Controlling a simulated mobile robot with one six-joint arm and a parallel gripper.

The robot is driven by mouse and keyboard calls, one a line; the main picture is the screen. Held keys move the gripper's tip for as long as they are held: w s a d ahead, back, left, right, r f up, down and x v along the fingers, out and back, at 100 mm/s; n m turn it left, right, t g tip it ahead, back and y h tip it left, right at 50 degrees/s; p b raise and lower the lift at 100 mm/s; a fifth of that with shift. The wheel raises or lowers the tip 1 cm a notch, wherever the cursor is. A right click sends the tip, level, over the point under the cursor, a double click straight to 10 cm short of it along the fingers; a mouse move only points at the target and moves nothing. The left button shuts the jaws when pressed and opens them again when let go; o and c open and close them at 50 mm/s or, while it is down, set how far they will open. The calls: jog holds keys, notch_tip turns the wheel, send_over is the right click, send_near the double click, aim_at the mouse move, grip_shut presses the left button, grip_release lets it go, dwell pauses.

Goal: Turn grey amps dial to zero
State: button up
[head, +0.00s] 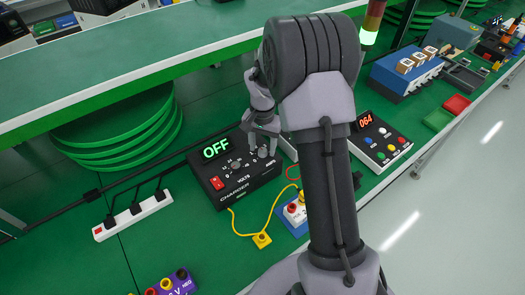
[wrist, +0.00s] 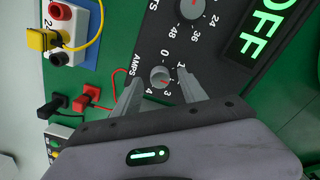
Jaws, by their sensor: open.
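The grey amps dial (wrist: 160,75) is a small round knob on the black charger panel, marked AMPS, with numbers around it including 0, 1, 3 and 4. Its red pointer mark appears to face the 3. My gripper (wrist: 161,79) is open, with one finger on each side of the dial; whether they touch it I cannot tell. In the head view my gripper (head: 264,138) is over the right part of the charger (head: 236,186), close above the amps dial.
The grey volts dial (wrist: 192,8) sits beside the amps dial. The charger's display (head: 215,148) reads OFF, next to a red switch (head: 216,183).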

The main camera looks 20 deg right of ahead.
jog(key=shift+f, duration=0.35)
grip_shut()
jog(key=shift+r, duration=0.1)
